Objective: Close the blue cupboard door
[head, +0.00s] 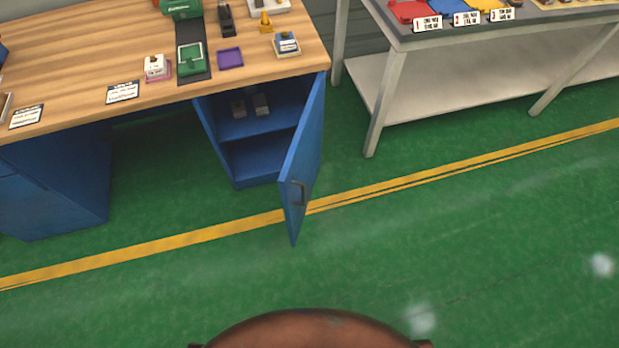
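The blue cupboard door (304,155) stands wide open in the head view, swung out toward me from the right side of the blue cupboard (255,160). A dark handle (298,194) sits on the door near its free edge. The cupboard is under the right end of a wooden-topped workbench (90,60). Its inside shows a shelf with small grey items (260,104) on it. Neither of my grippers is in view, and nothing touches the door.
A grey metal table (470,85) with a lower shelf stands to the right of the door, its near leg (374,130) apart from it. The green floor (440,250) with a yellow line is clear in front. A second blue cabinet (60,190) is under the bench's left side.

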